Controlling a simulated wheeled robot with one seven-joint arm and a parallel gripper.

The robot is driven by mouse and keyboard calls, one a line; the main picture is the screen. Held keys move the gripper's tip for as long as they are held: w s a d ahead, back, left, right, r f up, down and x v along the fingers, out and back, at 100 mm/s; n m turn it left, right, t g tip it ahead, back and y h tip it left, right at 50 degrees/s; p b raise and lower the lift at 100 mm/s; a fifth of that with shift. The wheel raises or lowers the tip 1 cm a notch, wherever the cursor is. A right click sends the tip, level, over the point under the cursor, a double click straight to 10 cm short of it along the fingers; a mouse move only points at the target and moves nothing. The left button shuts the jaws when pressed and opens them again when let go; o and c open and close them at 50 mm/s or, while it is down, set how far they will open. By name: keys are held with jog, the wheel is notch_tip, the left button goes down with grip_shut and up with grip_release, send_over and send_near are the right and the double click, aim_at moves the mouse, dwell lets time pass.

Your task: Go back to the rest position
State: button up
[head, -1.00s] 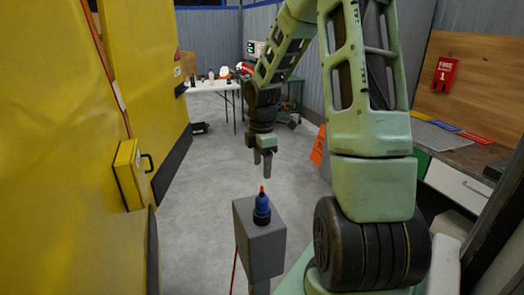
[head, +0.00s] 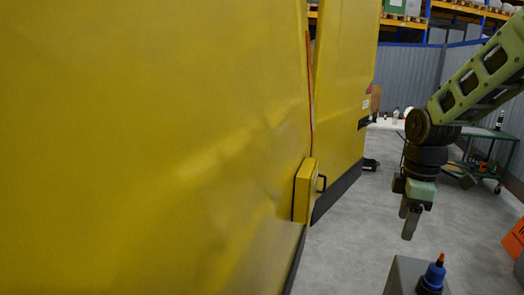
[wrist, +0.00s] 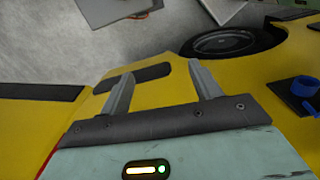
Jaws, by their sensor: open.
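A blue bottle-like object with an orange tip (head: 433,275) stands upright on the post's top, apart from my gripper. The post's lower part is cut off by the frame edge.
A large yellow panelled body (head: 150,140) fills the left, with a yellow box and handle (head: 304,190) sticking out. An orange sign (head: 514,240) is at right. Grey floor (head: 345,240) lies open between.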

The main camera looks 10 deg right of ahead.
jog(key=s+a+f+m+b, duration=0.1)
jog(key=s+a, duration=0.2)
jog(key=a, duration=0.6)
jog(key=s+a+f+b, duration=0.1)
jog(key=s+a, duration=0.3)
jog(key=a, duration=0.5)
jog(key=s+a+f+m+b, duration=0.1)
jog(key=s+a+f+m, duration=0.1)
jog(key=s+a, duration=0.7)
jog(key=s, duration=0.3)
jog(key=shift+a+f+b, duration=0.15)
jog(key=shift+f+b, duration=0.15)
